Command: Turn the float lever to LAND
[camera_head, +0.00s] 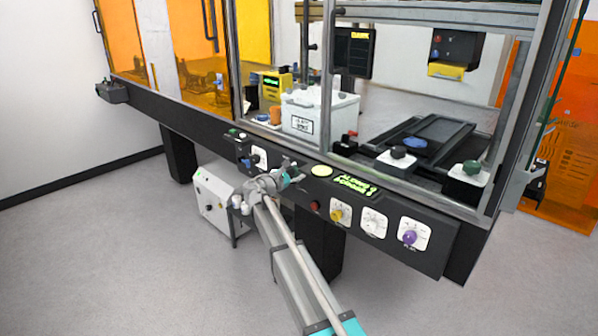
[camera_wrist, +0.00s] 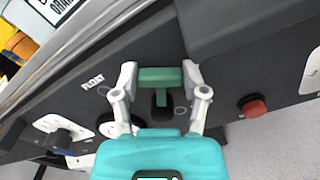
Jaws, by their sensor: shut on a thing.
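In the wrist view the float lever (camera_wrist: 160,77) has a green crossbar handle on a dark stem, set in the black panel front. A white "FLOAT" label (camera_wrist: 93,80) is printed to its left. My gripper (camera_wrist: 160,88) has one pale finger at each end of the handle and is shut on it. Small round marks lie on the panel beside the stem; I cannot read a LAND mark. In the head view my gripper (camera_head: 287,176) is at the front panel, left of the green display, and mostly hides the lever.
The black front panel carries a green display (camera_head: 357,186), a red button (camera_head: 315,205), a yellow knob (camera_head: 337,214) and a purple knob (camera_head: 409,238) right of my gripper. A black knob (camera_wrist: 62,138) sits left in the wrist view. A white box (camera_head: 213,195) stands on the floor below.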

